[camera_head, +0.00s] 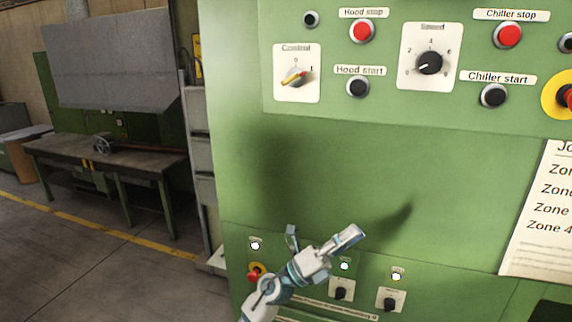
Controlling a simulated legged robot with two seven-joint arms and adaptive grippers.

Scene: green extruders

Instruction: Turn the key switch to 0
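The key switch (294,78) sits on a white plate labelled "Control" at the upper left of the green panel, with marks 0 above and 1 at its upper right. My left gripper (324,232) is at the lower middle of the view, well below the key switch. Its two fingers are spread apart with nothing between them. My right gripper is not in view.
Hood start (358,87) and stop (362,31) buttons and a Speed knob (430,63) are right of the key switch. Small black switches (342,289) and a red button (256,271) are near my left gripper. The panel face between is bare. A workbench (110,155) stands left.

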